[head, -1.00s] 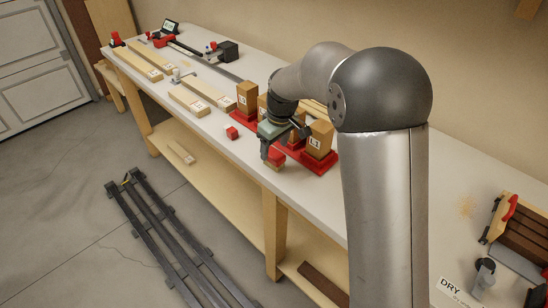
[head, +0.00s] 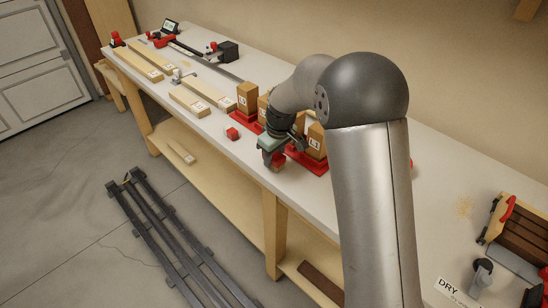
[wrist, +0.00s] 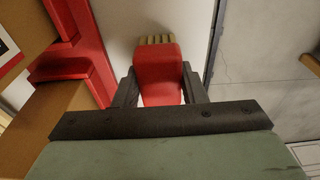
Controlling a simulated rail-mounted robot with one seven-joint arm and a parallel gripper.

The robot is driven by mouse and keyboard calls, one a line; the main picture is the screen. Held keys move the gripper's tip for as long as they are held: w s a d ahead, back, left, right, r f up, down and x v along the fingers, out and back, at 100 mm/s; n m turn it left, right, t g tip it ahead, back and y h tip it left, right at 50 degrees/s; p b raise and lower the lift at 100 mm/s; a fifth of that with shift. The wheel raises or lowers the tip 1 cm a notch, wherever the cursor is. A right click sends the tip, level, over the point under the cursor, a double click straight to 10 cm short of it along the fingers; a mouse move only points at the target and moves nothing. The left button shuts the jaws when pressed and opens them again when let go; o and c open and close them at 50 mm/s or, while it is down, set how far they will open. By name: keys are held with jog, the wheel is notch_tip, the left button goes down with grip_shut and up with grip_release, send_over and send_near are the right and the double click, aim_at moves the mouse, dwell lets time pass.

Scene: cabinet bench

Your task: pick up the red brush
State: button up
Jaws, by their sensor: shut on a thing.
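The red brush (wrist: 160,78) has a red body with tan bristles at its far end in the wrist view. My gripper (wrist: 158,88) is shut on it, with one dark finger on each side of the red body. In the head view my gripper (head: 272,160) is at the front part of the bench, beside a red rack with wooden blocks. Only a small red part of the brush (head: 279,158) shows there. I cannot tell whether the brush still touches the bench.
Wooden blocks (head: 247,96) stand in the red rack (head: 310,163) close to my gripper. A small red block (head: 232,133) lies to the left on the white bench top (head: 205,130). Pale boards (head: 203,93) lie farther left. A wooden caddy (head: 520,225) stands at right.

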jog(key=shift+r, duration=0.15)
jog(key=shift+r, duration=0.25)
notch_tip(320, 180, up, 2)
jog(key=shift+r, duration=0.15)
jog(key=s+d+r+b, duration=0.2)
jog(key=s+r+b, duration=0.1)
jog(key=s+r, duration=0.7)
jog(key=s, duration=0.4)
jog(key=shift+o, duration=1)
jog(key=shift+w, duration=0.1)
jog(key=shift+d, duration=0.1)
jog(key=shift+c, duration=0.4)
